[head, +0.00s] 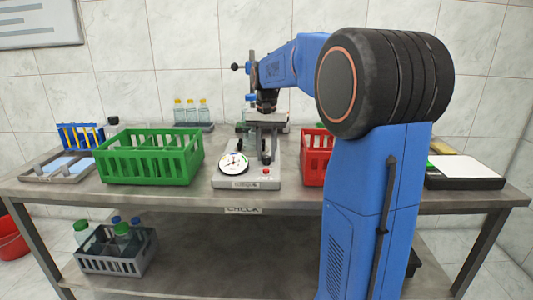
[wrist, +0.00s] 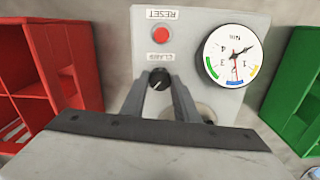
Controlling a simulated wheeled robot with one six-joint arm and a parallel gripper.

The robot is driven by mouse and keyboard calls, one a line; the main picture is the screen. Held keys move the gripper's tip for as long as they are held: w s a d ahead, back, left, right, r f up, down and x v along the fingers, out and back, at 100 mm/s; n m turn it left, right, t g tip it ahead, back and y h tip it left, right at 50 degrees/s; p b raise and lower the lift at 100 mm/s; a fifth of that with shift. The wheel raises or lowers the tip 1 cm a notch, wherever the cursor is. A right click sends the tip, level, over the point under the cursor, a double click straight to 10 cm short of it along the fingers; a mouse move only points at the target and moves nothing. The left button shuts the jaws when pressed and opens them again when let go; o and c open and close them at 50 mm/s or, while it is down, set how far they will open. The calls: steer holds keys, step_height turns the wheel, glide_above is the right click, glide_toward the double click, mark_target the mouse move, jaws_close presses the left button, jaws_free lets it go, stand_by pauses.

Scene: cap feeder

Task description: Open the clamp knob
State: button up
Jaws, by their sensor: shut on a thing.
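The tester (head: 247,183) stands in the middle of the bench; its panel also shows upside down in the wrist view (wrist: 205,17). The clamp knob (wrist: 159,76) is a small round black knob with a white mark, next to the clamp label. My gripper (wrist: 162,84) is shut on the knob, one finger on each side, its tips close to the panel. In the head view my gripper (head: 266,147) points down over the tester. The fingers partly hide the knob's lower edge in the wrist view.
A red reset button (wrist: 161,35) and a round dial (wrist: 231,55) are close to the knob. A green crate (head: 150,170) stands left of the tester and a red crate (head: 313,168) right. Bottles (head: 191,112) stand behind. The bench front is clear.

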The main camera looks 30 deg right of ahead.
mark_target(267, 156)
steer(key=n, duration=0.4)
steer(key=shift+n, duration=2.2)
steer(key=o, duration=1.1)
steer(key=shift+c, duration=0.2)
step_height(267, 156, up, 18)
steer(key=shift+f, duration=0.25)
